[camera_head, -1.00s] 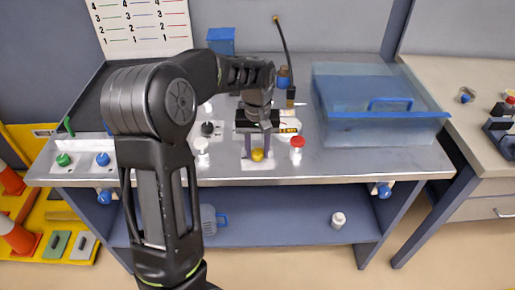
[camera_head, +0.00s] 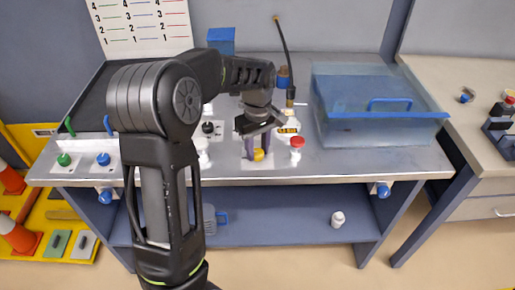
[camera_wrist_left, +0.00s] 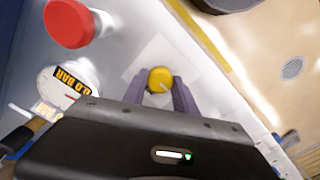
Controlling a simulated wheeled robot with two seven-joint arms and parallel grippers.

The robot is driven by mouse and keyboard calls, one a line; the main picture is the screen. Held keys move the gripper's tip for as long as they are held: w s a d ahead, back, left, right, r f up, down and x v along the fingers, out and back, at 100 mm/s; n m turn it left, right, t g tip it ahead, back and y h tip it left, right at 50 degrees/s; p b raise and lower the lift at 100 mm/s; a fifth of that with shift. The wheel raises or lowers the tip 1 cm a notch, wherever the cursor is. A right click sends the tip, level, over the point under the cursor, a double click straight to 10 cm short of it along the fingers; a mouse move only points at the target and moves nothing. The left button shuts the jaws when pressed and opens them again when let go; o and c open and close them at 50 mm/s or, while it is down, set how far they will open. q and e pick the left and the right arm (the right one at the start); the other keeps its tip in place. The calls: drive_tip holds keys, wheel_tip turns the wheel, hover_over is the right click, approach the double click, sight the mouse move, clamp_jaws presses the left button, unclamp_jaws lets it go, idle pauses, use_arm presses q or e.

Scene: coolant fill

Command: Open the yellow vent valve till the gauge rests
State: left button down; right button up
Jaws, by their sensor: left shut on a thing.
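The yellow vent valve knob (camera_head: 258,155) stands near the bench's front edge. My left gripper (camera_head: 259,149) reaches down on it from above, its two purple-grey fingers on either side. In the left wrist view the knob (camera_wrist_left: 159,79), with a pale mark on its top, sits between the fingertips (camera_wrist_left: 160,95), which are shut on it. The round white gauge (camera_wrist_left: 65,86) shows partly there, with a yellow "BAR" label; its needle is not clear to me. My right gripper is not in view.
A red knob (camera_head: 297,142) stands close right of the yellow one. A black knob (camera_head: 208,127) is to the left. A clear blue bin (camera_head: 380,130) fills the bench's right side. Green (camera_head: 64,159) and blue (camera_head: 103,159) knobs are at far left.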

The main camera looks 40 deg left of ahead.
sight(257, 152)
use_arm(q)
drive_tip(key=c, duration=1)
unclamp_jaws()
drive_tip(key=shift+o, duration=0.2)
drive_tip(key=shift+r, duration=0.15)
wheel_tip(257, 152, up, 8)
drive_tip(key=shift+f, duration=0.2)
drive_tip(key=shift+f, duration=0.1)
